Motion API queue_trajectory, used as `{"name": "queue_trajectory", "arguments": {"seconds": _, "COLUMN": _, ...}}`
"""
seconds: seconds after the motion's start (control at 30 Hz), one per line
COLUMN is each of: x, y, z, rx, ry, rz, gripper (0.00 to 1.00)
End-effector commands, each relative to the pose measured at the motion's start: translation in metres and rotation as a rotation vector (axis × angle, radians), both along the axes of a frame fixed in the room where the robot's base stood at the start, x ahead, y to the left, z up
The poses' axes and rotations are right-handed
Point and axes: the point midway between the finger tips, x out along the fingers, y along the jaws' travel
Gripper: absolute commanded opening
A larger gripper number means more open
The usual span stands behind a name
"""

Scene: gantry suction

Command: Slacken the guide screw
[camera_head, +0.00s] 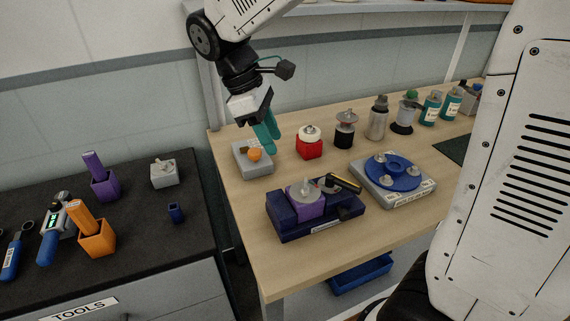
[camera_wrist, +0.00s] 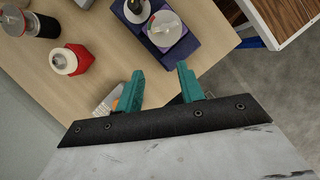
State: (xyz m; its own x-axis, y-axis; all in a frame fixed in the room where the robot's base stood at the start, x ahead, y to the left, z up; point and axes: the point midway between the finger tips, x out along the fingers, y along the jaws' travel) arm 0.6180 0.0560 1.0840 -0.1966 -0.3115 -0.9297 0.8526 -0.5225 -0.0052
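No part is labelled plainly enough for me to tell which one is the guide screw. A grey block (camera_head: 246,165) with an orange round knob (camera_head: 255,154) sits at the table's left edge. My gripper (camera_head: 266,138) hangs just above and behind it, teal fingers pointing down. In the wrist view my gripper (camera_wrist: 162,84) is open, with nothing between the fingers. The grey block is partly hidden behind one finger there. A dark blue fixture (camera_head: 290,229) carries a purple block with a metal disc and upright stub on top; it also shows in the wrist view (camera_wrist: 192,48).
A grey fixture with a blue disc (camera_head: 408,178) stands right of the dark blue one. A red pot (camera_head: 309,149) and several bottles line the back. A black tool bench (camera_head: 130,232) with orange and purple holders is at left, across a gap.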

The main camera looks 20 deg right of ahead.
Motion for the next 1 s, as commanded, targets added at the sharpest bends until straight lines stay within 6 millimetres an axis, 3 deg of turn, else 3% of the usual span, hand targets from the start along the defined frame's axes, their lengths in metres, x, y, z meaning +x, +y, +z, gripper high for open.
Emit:
{"name": "queue_trajectory", "arguments": {"seconds": 0.1, "x": -0.001, "y": -0.045, "z": -0.007, "rx": 0.033, "ry": 0.009, "rz": -0.235, "gripper": 0.38}}
{"name": "queue_trajectory", "arguments": {"seconds": 0.2, "x": -0.009, "y": -0.073, "z": -0.013, "rx": 0.060, "ry": 0.002, "rz": -0.564, "gripper": 0.38}}
{"name": "queue_trajectory", "arguments": {"seconds": 0.3, "x": -0.016, "y": -0.088, "z": -0.019, "rx": 0.066, "ry": 0.001, "rz": -0.919, "gripper": 0.38}}
{"name": "queue_trajectory", "arguments": {"seconds": 0.43, "x": -0.020, "y": -0.086, "z": -0.022, "rx": 0.049, "ry": 0.012, "rz": -1.236, "gripper": 0.38}}
{"name": "queue_trajectory", "arguments": {"seconds": 0.6, "x": -0.021, "y": -0.075, "z": -0.023, "rx": 0.010, "ry": 0.021, "rz": -1.447, "gripper": 0.38}}
{"name": "queue_trajectory", "arguments": {"seconds": 0.77, "x": -0.023, "y": -0.073, "z": -0.030, "rx": -0.011, "ry": 0.016, "rz": -1.497, "gripper": 0.38}}
{"name": "queue_trajectory", "arguments": {"seconds": 1.0, "x": -0.036, "y": -0.066, "z": -0.064, "rx": -0.014, "ry": 0.019, "rz": -1.494, "gripper": 0.38}}
